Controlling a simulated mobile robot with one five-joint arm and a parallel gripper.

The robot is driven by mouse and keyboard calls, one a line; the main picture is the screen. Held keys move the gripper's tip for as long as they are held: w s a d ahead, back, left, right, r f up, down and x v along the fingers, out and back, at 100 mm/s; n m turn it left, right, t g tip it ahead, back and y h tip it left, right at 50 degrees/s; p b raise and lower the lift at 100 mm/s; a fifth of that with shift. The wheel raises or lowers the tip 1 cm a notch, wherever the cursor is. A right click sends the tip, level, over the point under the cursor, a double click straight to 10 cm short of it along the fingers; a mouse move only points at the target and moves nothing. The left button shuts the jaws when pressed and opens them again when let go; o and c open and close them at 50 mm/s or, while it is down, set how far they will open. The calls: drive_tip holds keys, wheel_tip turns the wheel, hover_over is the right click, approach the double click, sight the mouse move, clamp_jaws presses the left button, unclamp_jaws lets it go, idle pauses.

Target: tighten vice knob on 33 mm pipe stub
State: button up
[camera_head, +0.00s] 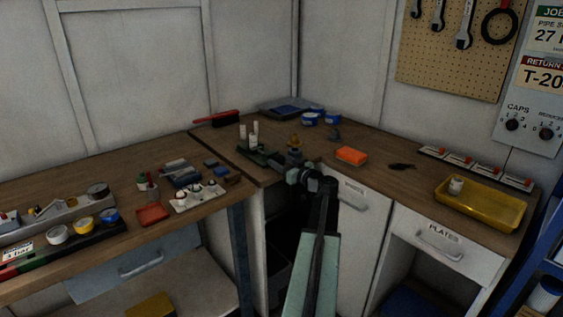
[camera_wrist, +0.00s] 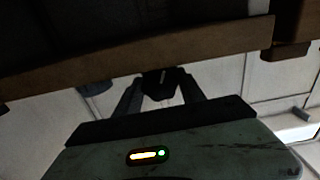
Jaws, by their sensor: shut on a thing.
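My gripper (camera_wrist: 163,97) shows in the wrist view with its two dark fingers closed on a dark rounded knob (camera_wrist: 162,80) just past the brown bench edge. In the head view my arm reaches to the bench corner, and my gripper (camera_head: 292,172) is small and dark at the front edge. A dark green vice-like fixture (camera_head: 262,157) is just left of it, partly hidden by my arm. White upright pipe stubs (camera_head: 254,131) stand at this fixture. Their size and how tight the jaws sit cannot be told.
An orange block (camera_head: 352,155) lies right of my gripper. A yellow tray (camera_head: 495,207) with a white piece stands farther right. Blue tins (camera_head: 311,118) and a brass-coloured piece (camera_head: 295,141) are behind. Small parts and trays crowd the left bench.

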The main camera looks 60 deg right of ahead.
drive_tip(key=shift+d+m, duration=0.1)
drive_tip(key=shift+m, duration=3.2)
drive_tip(key=shift+s, duration=0.1)
drive_tip(key=shift+f, duration=0.1)
drive_tip(key=o, duration=1.4)
